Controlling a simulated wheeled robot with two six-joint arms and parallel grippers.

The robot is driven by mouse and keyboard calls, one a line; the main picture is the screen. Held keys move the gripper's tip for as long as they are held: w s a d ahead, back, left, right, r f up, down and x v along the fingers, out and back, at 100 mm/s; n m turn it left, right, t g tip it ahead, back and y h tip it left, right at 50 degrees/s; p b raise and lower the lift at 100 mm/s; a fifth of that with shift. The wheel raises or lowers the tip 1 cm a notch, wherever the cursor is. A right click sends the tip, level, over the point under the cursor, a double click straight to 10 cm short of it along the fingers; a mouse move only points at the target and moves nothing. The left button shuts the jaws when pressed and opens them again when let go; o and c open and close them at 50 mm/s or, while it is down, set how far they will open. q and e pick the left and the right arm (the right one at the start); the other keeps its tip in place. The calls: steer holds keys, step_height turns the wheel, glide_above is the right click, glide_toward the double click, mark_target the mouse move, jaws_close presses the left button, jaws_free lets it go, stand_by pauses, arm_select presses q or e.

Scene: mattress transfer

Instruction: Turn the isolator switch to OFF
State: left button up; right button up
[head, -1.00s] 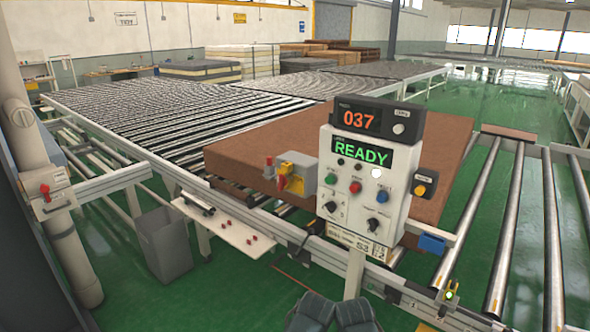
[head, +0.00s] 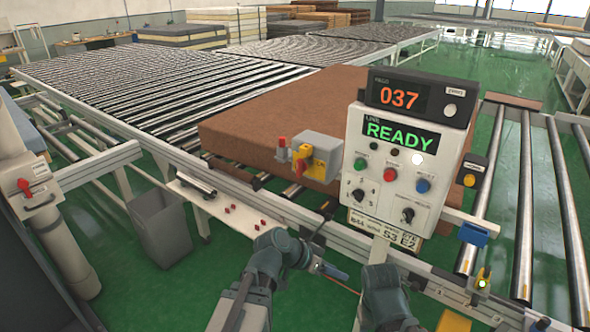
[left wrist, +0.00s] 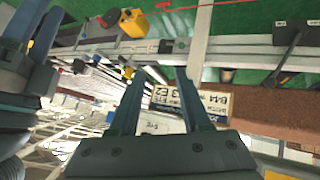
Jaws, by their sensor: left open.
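A grey box with a yellow plate and a red rotary handle (head: 301,163), which looks like the isolator switch, is mounted left of the control panel in the head view. Its handle marking is too small to read. My left gripper (head: 334,272) is low in front of the rail, below the switch and apart from it. Its two fingers (left wrist: 160,88) stand apart and empty in the left wrist view. My right arm shows at the bottom centre; its gripper cannot be made out.
The control panel (head: 399,165) reads READY, with a 037 display (head: 398,97) above. A brown mattress (head: 265,120) lies behind it on rollers. A grey bin (head: 158,230) and a column with a red lever (head: 25,187) stand left. A rail runs along the front.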

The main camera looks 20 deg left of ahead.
arm_select(q)
steer(key=w+a+r+t+h, duration=0.1)
steer(key=w+a+r+t, duration=0.5)
steer(key=a+r, duration=0.25)
steer(key=n+t+y, duration=0.3)
steer(key=t, duration=0.3)
glide_toward(297, 168)
steer(key=x, duration=0.8)
steer(key=shift+w+d, duration=0.1)
steer(key=shift+w, duration=0.15)
jaws_close()
